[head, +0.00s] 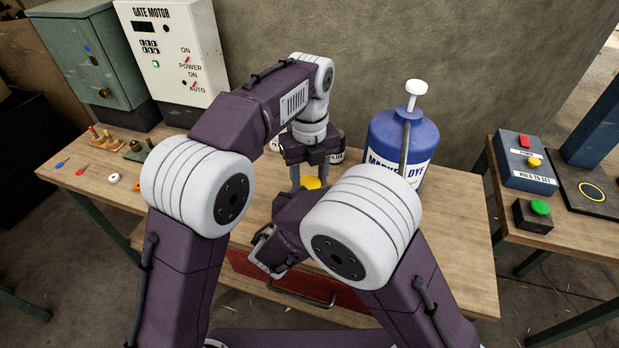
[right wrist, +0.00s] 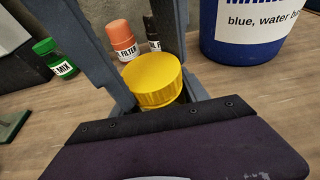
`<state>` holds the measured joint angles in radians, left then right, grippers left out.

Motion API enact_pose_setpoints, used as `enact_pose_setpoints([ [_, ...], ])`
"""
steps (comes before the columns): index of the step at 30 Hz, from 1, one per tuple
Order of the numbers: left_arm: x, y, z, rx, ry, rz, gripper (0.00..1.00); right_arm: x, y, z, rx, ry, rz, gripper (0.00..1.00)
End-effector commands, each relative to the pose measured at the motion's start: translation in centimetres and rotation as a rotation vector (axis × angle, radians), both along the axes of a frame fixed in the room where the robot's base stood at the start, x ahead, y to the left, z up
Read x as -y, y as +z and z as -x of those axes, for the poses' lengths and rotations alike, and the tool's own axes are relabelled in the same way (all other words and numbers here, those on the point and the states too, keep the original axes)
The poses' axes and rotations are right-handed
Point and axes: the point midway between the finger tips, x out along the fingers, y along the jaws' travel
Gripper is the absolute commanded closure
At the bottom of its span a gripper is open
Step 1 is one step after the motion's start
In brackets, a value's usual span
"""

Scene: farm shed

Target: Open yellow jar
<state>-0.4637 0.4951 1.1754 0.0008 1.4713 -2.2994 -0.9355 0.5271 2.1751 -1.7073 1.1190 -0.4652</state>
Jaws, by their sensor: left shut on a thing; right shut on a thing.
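The yellow jar's ridged lid (right wrist: 153,78) stands upright in the right wrist view; its body is mostly hidden behind my right gripper. In the head view only a bit of the yellow jar (head: 312,183) shows. My left gripper (head: 310,178) reaches down from above, its two grey fingers shut on either side of the lid. Those fingers also come in from the top of the right wrist view. My right gripper (head: 294,200) is low beside the jar, shut on its body; its fingertips are mostly hidden.
A large blue dye container (head: 400,135) with a white pump stands right of the jar. An orange bottle (right wrist: 122,40), a black bottle (right wrist: 152,35) and a green bottle (right wrist: 52,58) stand behind. The gate motor box (head: 172,50) is at the back left. Small parts lie on the left bench.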

Motion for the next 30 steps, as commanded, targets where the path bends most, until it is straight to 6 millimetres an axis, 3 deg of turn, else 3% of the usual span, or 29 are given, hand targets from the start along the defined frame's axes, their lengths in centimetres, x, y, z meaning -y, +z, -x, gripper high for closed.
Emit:
enact_pose_setpoints([
  [3,0.0,0.0,0.0,0.000,-0.002,0.001,1.00,0.0,0.0,0.0,0.000,0.001,0.000,1.00],
  [4,0.0,0.0,0.0,0.000,-0.002,0.001,0.51,0.0,0.0,0.0,0.000,0.001,0.000,1.00],
  [6,0.0,0.0,0.0,0.000,-0.002,0.001,0.32,0.0,0.0,0.0,0.000,0.001,0.000,1.00],
  [14,0.0,0.0,0.0,-0.001,-0.003,-0.001,0.32,0.0,0.0,0.0,0.000,0.000,0.000,1.00],
  [23,0.0,4.1,0.0,0.001,-0.003,0.001,0.32,0.0,0.0,0.0,0.000,0.000,0.000,1.00],
  [30,-0.2,4.6,0.3,-0.013,-0.045,-0.006,0.36,0.0,0.0,0.0,0.000,0.000,0.000,1.00],
])
